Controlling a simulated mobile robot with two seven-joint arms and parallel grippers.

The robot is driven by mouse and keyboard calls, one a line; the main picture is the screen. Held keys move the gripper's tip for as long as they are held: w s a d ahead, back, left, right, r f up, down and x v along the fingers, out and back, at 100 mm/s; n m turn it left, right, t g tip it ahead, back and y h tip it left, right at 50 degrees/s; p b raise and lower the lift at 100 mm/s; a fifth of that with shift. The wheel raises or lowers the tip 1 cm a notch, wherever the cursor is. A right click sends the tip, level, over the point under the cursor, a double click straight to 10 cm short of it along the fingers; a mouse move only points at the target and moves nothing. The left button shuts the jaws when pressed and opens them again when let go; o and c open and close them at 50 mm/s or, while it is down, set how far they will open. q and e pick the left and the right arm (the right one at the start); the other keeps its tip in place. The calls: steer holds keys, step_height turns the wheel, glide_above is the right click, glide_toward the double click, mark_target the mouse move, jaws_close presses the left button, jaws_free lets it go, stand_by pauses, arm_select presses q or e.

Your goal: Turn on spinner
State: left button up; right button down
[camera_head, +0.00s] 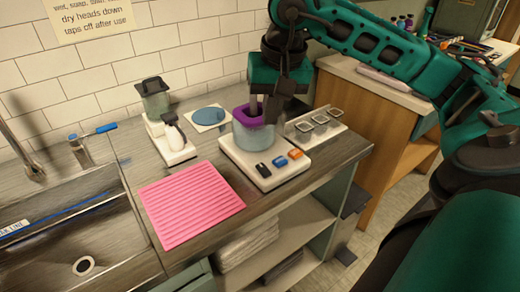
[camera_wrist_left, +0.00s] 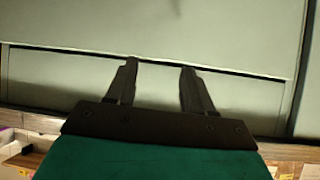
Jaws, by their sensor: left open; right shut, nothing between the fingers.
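The spinner appears to be the white-based appliance (camera_head: 283,176) on the counter, but I see no label naming it. It carries a clear pot with a purple lid (camera_head: 245,116). Black (camera_head: 264,170), blue (camera_head: 279,161) and orange (camera_head: 295,153) controls sit along its front edge. My right gripper (camera_head: 263,114) is shut and empty, pointing down at the purple lid. Its fingers overlap the lid in the picture; I cannot tell whether they touch it. My left gripper (camera_wrist_left: 157,68) is open and empty in the left wrist view, in front of pale green panels.
A white appliance with a grey jar (camera_head: 154,100) stands behind at left, near a blue disc (camera_head: 208,116). A pink ridged mat (camera_head: 190,202) lies in front. A tray with small cups (camera_head: 316,126) is at right. The sink (camera_head: 62,235) is at far left.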

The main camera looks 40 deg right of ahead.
mark_target(258, 164)
steer(key=m, duration=0.8)
steer(key=w+m+b, duration=0.1)
steer(key=m, duration=0.3)
steer(key=shift+d+r+m, duration=0.1)
steer(key=shift+m, duration=0.3)
steer(key=b+x, duration=0.1)
steer(key=x, duration=1.3)
steer(key=shift+s+d, duration=0.1)
